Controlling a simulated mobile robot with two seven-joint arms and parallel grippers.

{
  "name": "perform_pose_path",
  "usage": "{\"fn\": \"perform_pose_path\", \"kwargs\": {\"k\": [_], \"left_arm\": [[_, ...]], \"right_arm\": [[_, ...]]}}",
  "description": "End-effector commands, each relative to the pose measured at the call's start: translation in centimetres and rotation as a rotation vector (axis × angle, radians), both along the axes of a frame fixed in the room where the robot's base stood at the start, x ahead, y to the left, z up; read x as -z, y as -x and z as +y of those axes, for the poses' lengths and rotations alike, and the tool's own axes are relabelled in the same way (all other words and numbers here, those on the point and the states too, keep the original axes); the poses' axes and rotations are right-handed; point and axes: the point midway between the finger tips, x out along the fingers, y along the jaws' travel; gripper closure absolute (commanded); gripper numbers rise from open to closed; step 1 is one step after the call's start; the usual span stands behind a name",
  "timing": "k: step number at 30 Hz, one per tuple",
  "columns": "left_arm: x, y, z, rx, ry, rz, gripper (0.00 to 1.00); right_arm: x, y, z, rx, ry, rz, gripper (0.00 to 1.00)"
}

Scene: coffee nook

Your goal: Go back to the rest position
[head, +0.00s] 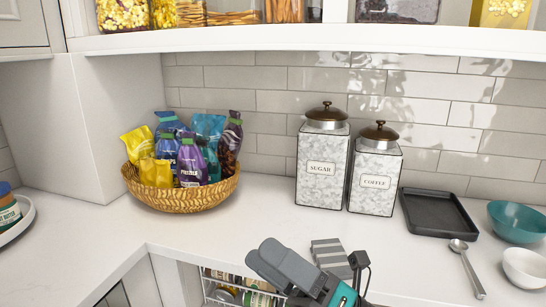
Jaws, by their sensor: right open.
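My right gripper (297,252) is at the bottom middle of the head view, over the front edge of the white counter (235,228). Its two grey fingers are apart, and I see nothing held between them. Part of its teal and dark body shows below the fingers, cut off by the picture's lower edge. My left gripper is not in view.
A wicker basket (186,200) of snack bags stands at the left. The sugar canister (321,160), coffee canister (374,175), black tray (438,212), spoon (467,266), teal bowl (518,222) and white bowl (525,268) are right. A shelf (300,39) overhangs the counter.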

Motion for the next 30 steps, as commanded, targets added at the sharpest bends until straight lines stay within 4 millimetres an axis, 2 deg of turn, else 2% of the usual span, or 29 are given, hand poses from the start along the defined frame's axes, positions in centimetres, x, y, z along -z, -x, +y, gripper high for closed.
{"fn": "perform_pose_path", "kwargs": {"k": [1,3,5,7,10,12,15,18,21,30], "left_arm": [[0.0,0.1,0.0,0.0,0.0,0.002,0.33],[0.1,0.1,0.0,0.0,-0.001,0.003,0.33],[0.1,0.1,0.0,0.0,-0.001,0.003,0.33],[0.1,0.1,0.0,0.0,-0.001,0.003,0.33],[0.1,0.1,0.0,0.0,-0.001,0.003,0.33],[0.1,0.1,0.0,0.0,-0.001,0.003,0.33],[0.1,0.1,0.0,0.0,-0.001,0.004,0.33],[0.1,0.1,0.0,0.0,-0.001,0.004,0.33],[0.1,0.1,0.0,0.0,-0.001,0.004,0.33],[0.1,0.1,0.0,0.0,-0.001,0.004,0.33]], "right_arm": [[2.2,-1.2,-1.6,0.044,-0.092,0.217,0.03],[5.6,-2.7,-4.2,0.105,-0.225,0.506,0.03],[9.3,-3.3,-6.5,0.158,-0.347,0.75,0.03],[14.0,-3.1,-9.1,0.222,-0.498,1.02,0.03],[20.7,-1.3,-12.3,0.316,-0.706,1.352,0.03],[24.8,0.8,-14.2,0.381,-0.844,1.545,0.03],[29.4,4.2,-16.0,0.464,-1.015,1.756,0.03],[32.4,7.0,-17.2,0.531,-1.14,1.895,0.03],[33.9,8.8,-17.7,0.57,-1.214,1.97,0.03],[34.4,9.3,-17.9,0.582,-1.239,1.992,0.03]]}}
